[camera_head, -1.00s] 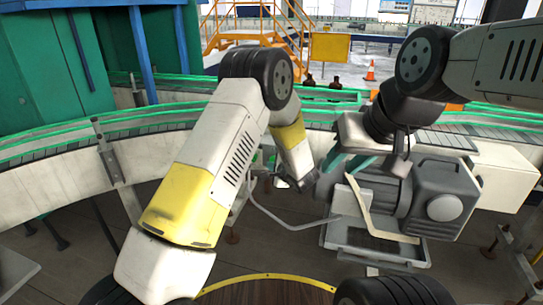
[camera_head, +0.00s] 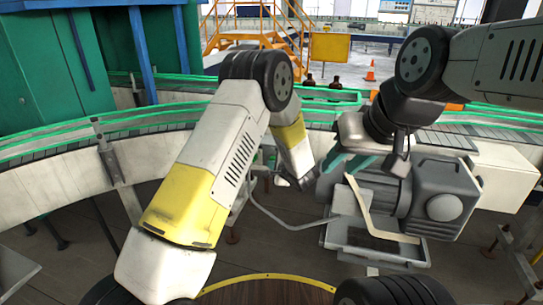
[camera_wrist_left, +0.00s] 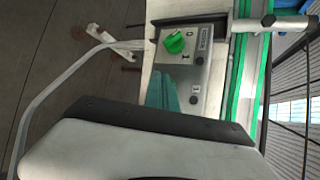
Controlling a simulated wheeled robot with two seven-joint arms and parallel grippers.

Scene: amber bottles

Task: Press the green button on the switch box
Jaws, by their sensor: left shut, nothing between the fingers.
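In the left wrist view a grey switch box (camera_wrist_left: 205,72) has a green round knob-like button (camera_wrist_left: 174,42) near its far end, with smaller dark buttons on the same face. My left gripper (camera_wrist_left: 168,90) shows there as teal fingers, shut and empty, over the box's left side. The green button lies beyond the fingertips, in plain view; a gap shows between them in the picture. In the head view the left gripper and the box are mostly hidden behind my left forearm. My right gripper (camera_head: 348,162) has its teal fingers apart, above grey machinery.
A curved conveyor with green rails (camera_head: 150,119) runs across behind the arms. A bent grey tube (camera_wrist_left: 45,95) curves left of the box. A motor-like grey unit (camera_head: 440,190) stands under my right gripper. Dark bottles (camera_head: 335,82) stand on the far side.

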